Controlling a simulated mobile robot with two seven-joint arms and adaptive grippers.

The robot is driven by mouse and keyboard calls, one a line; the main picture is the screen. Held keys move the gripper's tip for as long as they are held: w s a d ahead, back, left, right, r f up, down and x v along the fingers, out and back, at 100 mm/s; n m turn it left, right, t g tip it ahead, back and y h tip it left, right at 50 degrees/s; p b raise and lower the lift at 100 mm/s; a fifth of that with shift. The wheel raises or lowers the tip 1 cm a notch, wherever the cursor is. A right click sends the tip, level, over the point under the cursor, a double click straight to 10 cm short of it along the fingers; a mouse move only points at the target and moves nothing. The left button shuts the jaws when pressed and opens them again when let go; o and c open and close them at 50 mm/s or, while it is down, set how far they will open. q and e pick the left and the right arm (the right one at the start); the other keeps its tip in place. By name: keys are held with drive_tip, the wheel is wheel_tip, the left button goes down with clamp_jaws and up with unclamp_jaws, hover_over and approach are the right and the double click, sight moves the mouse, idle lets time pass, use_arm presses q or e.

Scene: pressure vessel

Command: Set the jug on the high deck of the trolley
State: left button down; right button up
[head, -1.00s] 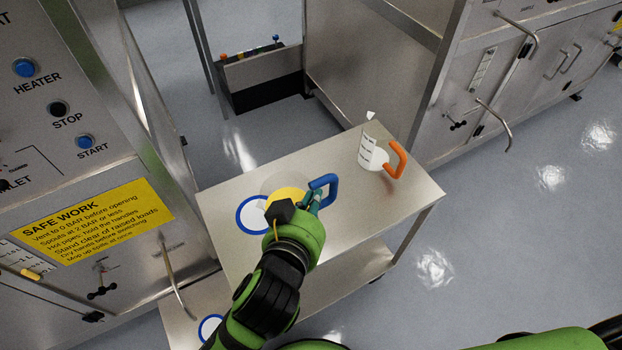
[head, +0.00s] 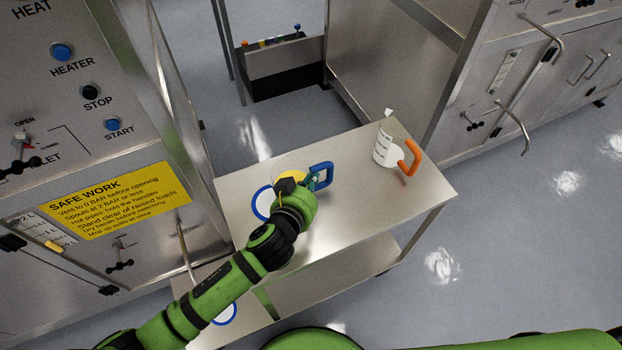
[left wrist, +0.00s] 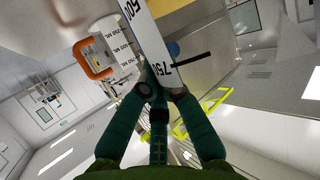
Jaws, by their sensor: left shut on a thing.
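A clear jug with a blue handle (head: 323,175) and yellow showing in it (head: 291,177) is at the high deck (head: 345,218) of the steel trolley, beside a blue ring mark (head: 262,203). My left gripper (head: 312,181) is shut on this jug at the handle side; the wrist hides much of its body. I cannot tell if its base touches the deck. In the left wrist view, my closed fingers (left wrist: 158,88) are against the jug, whose white scale strip (left wrist: 157,38) is tilted. My right gripper is not in view.
A jug with an orange handle (head: 411,157) stands at the deck's far right; it also shows in the left wrist view (left wrist: 95,57). The low deck (head: 300,290) has another blue ring (head: 224,313). A steel panel with a yellow sign (head: 120,200) stands left. The deck's front right is clear.

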use_arm(q)
drive_tip(key=c, duration=1.4)
unclamp_jaws()
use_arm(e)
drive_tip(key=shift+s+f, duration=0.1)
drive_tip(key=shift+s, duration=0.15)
use_arm(q)
drive_tip(key=b+v, duration=0.1)
drive_tip(key=v, duration=1.1)
drive_tip(key=shift+b, duration=0.35)
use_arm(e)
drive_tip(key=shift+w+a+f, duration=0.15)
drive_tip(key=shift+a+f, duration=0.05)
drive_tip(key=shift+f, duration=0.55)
use_arm(q)
drive_tip(key=shift+r, duration=0.1)
